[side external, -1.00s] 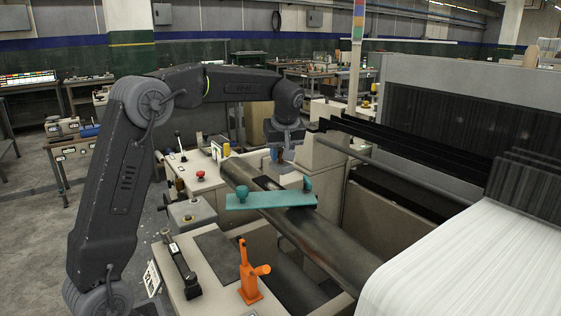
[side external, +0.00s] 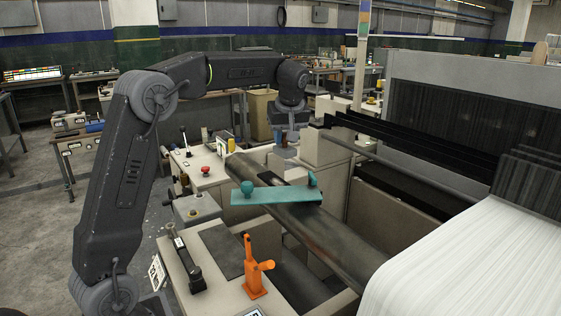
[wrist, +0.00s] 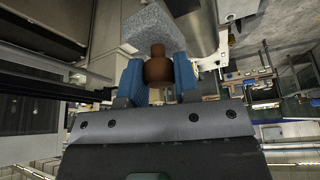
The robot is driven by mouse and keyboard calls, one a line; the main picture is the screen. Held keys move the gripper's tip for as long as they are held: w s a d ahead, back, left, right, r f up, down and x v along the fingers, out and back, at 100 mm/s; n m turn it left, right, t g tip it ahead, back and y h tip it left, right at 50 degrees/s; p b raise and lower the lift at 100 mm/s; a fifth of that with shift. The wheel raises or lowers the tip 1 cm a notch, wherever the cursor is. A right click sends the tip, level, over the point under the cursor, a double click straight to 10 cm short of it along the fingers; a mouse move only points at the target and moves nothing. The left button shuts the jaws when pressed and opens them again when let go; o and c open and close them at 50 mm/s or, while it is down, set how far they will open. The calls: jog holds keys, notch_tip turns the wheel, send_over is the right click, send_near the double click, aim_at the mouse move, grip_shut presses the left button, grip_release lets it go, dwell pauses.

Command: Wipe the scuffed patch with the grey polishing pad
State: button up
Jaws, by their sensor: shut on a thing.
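My gripper (wrist: 158,78) is shut on the brown knob of the grey polishing pad (wrist: 160,26) in the wrist view. The blue fingers sit on both sides of the knob, and the speckled grey block is beyond it. In the side view my gripper (side external: 282,138) is over the far end of the dark roller (side external: 325,238), behind the teal bar.
A teal bar with knobs (side external: 275,195) lies across the roller. An orange clamp-like piece (side external: 255,266) and a black-handled tool (side external: 188,262) stand on the near ledge. A red button (side external: 208,169) is at left. White warp threads (side external: 465,265) fill the right.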

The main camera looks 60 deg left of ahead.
jog(key=shift+f, duration=3.8)
jog(key=shift+s+f, duration=0.25)
jog(key=shift+s, duration=1.7)
jog(key=shift+c, duration=0.2)
jog(key=shift+w, duration=2)
jog(key=shift+s+d, duration=0.1)
jog(key=shift+d, duration=0.25)
jog(key=shift+s+a, duration=0.1)
jog(key=shift+s, duration=1.85)
jog(key=shift+w, duration=1.9)
jog(key=shift+w+r, duration=0.15)
jog(key=shift+r, duration=3.95)
